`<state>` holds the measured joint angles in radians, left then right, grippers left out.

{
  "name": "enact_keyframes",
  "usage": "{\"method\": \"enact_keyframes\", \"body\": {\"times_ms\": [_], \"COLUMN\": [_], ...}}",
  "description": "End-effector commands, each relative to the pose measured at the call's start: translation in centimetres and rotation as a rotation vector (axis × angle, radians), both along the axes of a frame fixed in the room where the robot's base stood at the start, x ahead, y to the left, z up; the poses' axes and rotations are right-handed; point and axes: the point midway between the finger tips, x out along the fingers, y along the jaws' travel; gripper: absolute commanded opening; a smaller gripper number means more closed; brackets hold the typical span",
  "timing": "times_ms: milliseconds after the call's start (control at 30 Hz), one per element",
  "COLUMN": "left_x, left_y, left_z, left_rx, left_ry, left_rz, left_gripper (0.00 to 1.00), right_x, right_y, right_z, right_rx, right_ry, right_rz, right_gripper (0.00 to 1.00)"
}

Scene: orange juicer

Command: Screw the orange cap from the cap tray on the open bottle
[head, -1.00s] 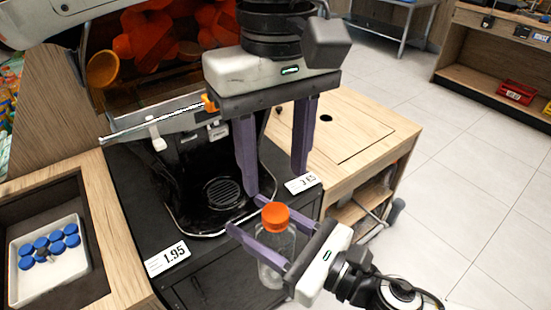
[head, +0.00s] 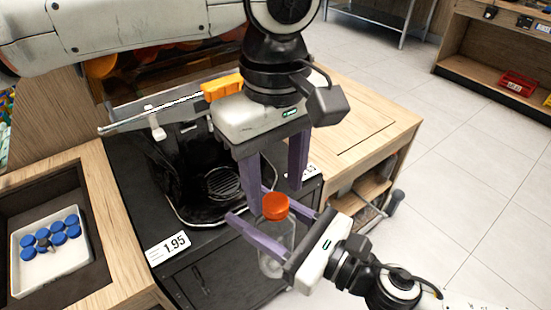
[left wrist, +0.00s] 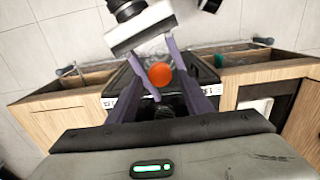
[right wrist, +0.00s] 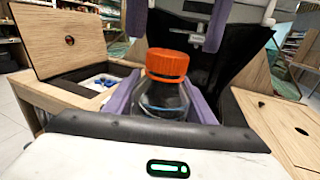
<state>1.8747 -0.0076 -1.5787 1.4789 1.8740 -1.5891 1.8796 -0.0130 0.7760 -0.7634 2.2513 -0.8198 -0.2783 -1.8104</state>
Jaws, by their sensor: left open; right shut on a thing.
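A clear bottle (head: 277,252) with an orange cap (head: 275,206) on its top stands upright in my right gripper (head: 264,225). The right gripper is shut on the bottle's body; bottle and cap also show in the right wrist view (right wrist: 167,64). My left gripper (head: 272,190) is open above the cap, fingers pointing down. In the left wrist view the orange cap (left wrist: 160,74) lies between and beyond the finger tips, apart from them.
The black juicer (head: 195,165) with its drip grate stands behind the grippers on a dark cabinet. Price cards (head: 167,247) sit at the cabinet's front edge. A wooden counter (head: 340,120) is at the right. Open floor lies farther right.

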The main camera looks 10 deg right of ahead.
Motion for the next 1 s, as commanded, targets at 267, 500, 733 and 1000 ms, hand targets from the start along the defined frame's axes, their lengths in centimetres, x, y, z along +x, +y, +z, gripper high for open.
{"method": "enact_keyframes", "body": {"times_ms": [267, 500, 733, 1000], "left_x": [0.0, 0.1, 0.0, 0.0], "left_y": [0.0, 0.0, 0.0, 0.0], "left_z": [-2.2, -2.2, -2.2, -2.2], "left_rx": [0.001, -0.001, -0.001, 0.0], "left_ry": [-0.002, -0.001, -0.001, 0.0], "left_rz": [0.001, 0.001, 0.001, -0.024], "left_gripper": [0.46, 0.46, 0.12, 0.03], "right_x": [0.0, 0.0, 0.0, 0.0], "right_y": [0.0, 0.0, 0.0, 0.0], "right_z": [0.0, 0.0, 0.0, 0.0], "right_rx": [0.0, 0.0, 0.0, 0.0], "right_ry": [0.0, 0.0, 0.0, 0.0], "right_rz": [0.0, 0.0, 0.0, 0.0], "right_gripper": [0.0, 0.0, 0.0, 0.0]}}
